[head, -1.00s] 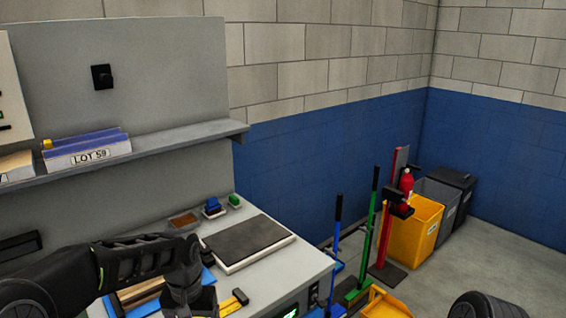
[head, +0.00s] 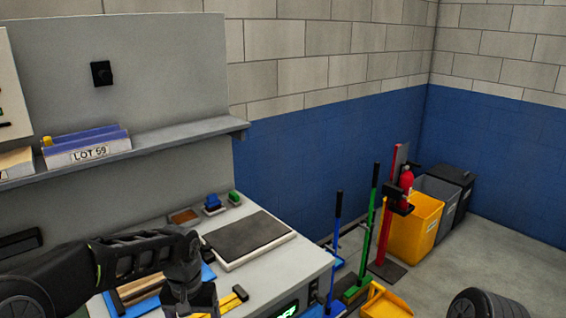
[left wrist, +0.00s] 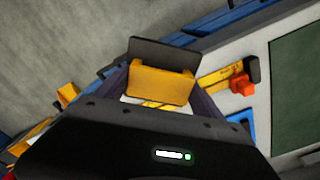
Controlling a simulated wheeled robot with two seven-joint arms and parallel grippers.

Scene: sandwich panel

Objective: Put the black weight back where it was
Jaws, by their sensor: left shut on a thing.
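My left gripper (head: 192,308) reaches down over the front of the bench, its fingertips cut off or hidden at the bottom of the head view. In the left wrist view the gripper (left wrist: 160,92) is shut on a yellow piece (left wrist: 160,84), with a flat dark plate (left wrist: 165,53) against its far side. I cannot tell whether the dark plate is the black weight or part of the yellow piece. No other black weight can be made out with certainty. My right gripper is not in view.
A dark slab (head: 248,238) lies on the grey bench (head: 280,272). A blue tray (head: 116,306) holds wooden strips left of my gripper. A yellow tool with black ends (head: 233,300) lies to its right. Small blue (head: 213,204) and green (head: 234,197) items stand behind the slab.

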